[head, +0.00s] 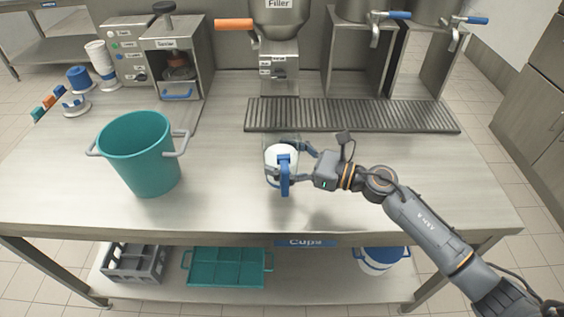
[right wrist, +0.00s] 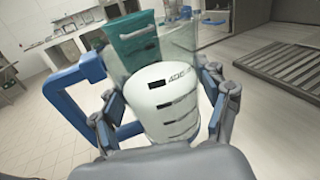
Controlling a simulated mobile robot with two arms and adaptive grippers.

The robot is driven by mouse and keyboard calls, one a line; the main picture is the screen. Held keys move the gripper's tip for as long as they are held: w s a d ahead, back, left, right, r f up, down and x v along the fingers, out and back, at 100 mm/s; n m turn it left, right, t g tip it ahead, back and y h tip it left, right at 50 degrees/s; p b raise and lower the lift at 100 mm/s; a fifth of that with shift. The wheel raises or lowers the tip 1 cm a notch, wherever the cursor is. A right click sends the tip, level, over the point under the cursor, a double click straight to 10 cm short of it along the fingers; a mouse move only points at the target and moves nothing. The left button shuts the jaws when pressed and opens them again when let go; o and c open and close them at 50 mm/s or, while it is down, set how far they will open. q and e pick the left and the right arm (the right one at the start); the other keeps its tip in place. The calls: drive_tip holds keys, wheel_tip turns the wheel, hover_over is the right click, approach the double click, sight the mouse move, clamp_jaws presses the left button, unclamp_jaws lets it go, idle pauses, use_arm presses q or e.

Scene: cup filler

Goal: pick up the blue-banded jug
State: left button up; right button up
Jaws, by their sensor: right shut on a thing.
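The jug (head: 281,153) has a white lower body, a clear upper part and a blue handle; I cannot make out a separate blue band. It is near the middle of the steel table, in front of the drip grate. My right gripper (head: 291,163) is shut on it, with one finger on each side of the body. In the right wrist view the jug (right wrist: 162,100) fills the space between the fingers of the right gripper (right wrist: 160,96), its blue handle standing out to the left. I cannot tell whether its base touches the table. My left gripper is not in view.
A teal bucket (head: 143,165) stands to the left on the table (head: 225,207). Behind are the filler (head: 279,70), the drip grate (head: 350,116) and the sealer (head: 178,65). Lid stacks (head: 80,79) are at the far left. The table's front right is clear.

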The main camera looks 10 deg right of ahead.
sight(288, 156)
drive_tip(key=s+r, duration=0.2)
drive_tip(key=r, duration=0.1)
drive_tip(key=s+r, duration=0.1)
drive_tip(key=shift+s+a+r, duration=0.25)
drive_tip(key=shift+a+r, duration=0.05)
drive_tip(key=s+r, duration=0.1)
drive_tip(key=s, duration=0.2)
drive_tip(key=s+a+r+p, duration=0.1)
drive_tip(key=s, duration=0.1)
drive_tip(key=s+r+p, duration=0.1)
drive_tip(key=s, duration=0.2)
drive_tip(key=shift+s+a+r, duration=0.25)
drive_tip(key=shift+s+r, duration=0.05)
